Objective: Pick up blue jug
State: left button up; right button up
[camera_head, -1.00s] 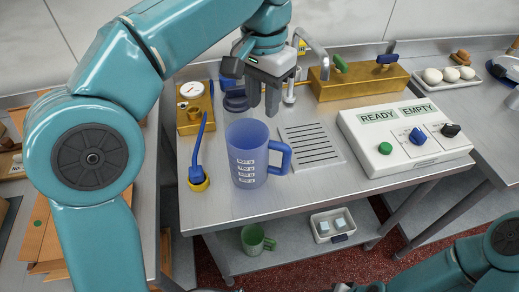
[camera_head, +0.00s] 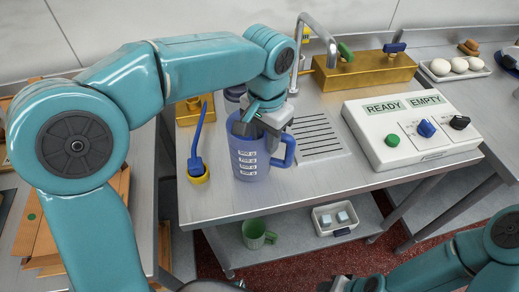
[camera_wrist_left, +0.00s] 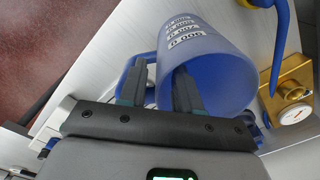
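The blue jug (camera_head: 250,165) stands upright on the steel table, with white markings on its front and its handle to the right. It also shows in the left wrist view (camera_wrist_left: 222,50), with its mouth towards the camera. My left gripper (camera_head: 257,122) is down at the jug's rim, on the handle side. In the left wrist view my left gripper (camera_wrist_left: 158,85) is open, with one finger inside the mouth and the other outside, near the handle. The jug's wall lies between them, with some gap visible. My right arm shows at the lower right; its gripper is not in view.
A drain grille (camera_head: 318,137) and tap (camera_head: 306,40) are right and behind. A white control box (camera_head: 410,130) sits further right. A green mug (camera_head: 256,236) is on the lower shelf.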

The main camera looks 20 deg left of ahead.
pick_arm(q)
notch_tip(320, 180, down, 2)
jog(key=shift+w+f, duration=0.1)
jog(key=shift+w, duration=0.1)
grip_shut()
dwell(1.3)
